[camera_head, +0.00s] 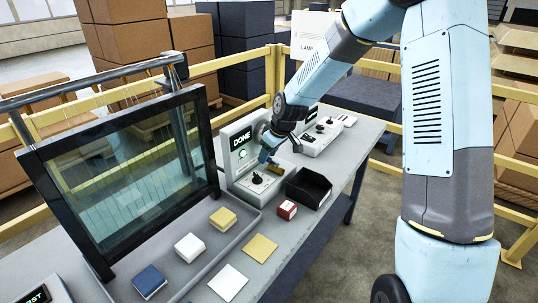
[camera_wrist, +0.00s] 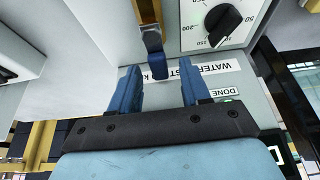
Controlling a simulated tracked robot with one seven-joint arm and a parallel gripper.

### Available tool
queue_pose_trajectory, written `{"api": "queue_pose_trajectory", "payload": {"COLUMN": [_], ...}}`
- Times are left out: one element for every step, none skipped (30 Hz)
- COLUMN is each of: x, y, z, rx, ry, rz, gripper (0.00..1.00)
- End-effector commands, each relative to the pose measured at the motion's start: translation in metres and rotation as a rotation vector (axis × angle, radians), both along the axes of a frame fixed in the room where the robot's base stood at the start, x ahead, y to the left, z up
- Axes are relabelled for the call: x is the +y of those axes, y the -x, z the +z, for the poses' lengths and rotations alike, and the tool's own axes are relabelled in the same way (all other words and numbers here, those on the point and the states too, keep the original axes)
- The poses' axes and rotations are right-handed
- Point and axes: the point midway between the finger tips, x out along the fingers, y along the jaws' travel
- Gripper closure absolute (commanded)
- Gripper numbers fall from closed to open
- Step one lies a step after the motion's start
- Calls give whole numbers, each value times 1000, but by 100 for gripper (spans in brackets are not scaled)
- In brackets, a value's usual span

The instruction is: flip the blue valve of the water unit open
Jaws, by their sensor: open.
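The water unit (camera_head: 238,172) is a pale grey box on the bench, with a lit DONE sign and a green light. In the wrist view its blue valve handle (camera_wrist: 159,66) shows at the end of a brass-coloured pipe (camera_wrist: 150,20). My gripper (camera_wrist: 157,88) is open, its two blue fingers apart. The end of the handle appears between the fingertips in that picture, with gaps on both sides; the depth is unclear. In the head view my gripper (camera_head: 268,156) is at the front of the unit, and my wrist partly covers it. The handle cannot be made out there.
A black dial (camera_wrist: 222,20) is beside the valve. A second panel unit (camera_head: 322,135) stands behind. A black open bin (camera_head: 309,187) and a red box (camera_head: 287,210) are close in front. A dark-framed glass screen (camera_head: 125,170) is at left. Yellow railings (camera_head: 205,70) run behind the bench.

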Motion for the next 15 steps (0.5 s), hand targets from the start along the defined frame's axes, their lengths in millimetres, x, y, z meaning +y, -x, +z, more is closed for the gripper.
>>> {"api": "queue_pose_trajectory", "payload": {"x": [-2, -2, -4, -5, -7, -9, -10, -12, -15, -16, -18, -20, -22, -24, -26], "y": [0, 1, 2, 3, 4, 5, 6, 8, 9, 11, 12, 14, 15, 17, 18], "z": [4, 7, 11, 15, 19, 25, 30, 35, 42, 47, 52, 59, 64, 69, 76], "rx": [-2, -2, -4, -4, -3, -4, -4, -4, -4, -4, -4, -4, -4, -3, -4], "ry": [0, -1, -1, -1, 0, 0, -1, 0, 0, 0, 0, 0, 0, 1, 0], "rz": [-2, -2, -2, -2, -3, -3, -3, -2, -2, -2, -2, -3, -2, -2, -2], "gripper": [53, 53, 53, 53, 53, 53, 53, 53, 53, 53, 53, 53, 53, 53, 53]}}
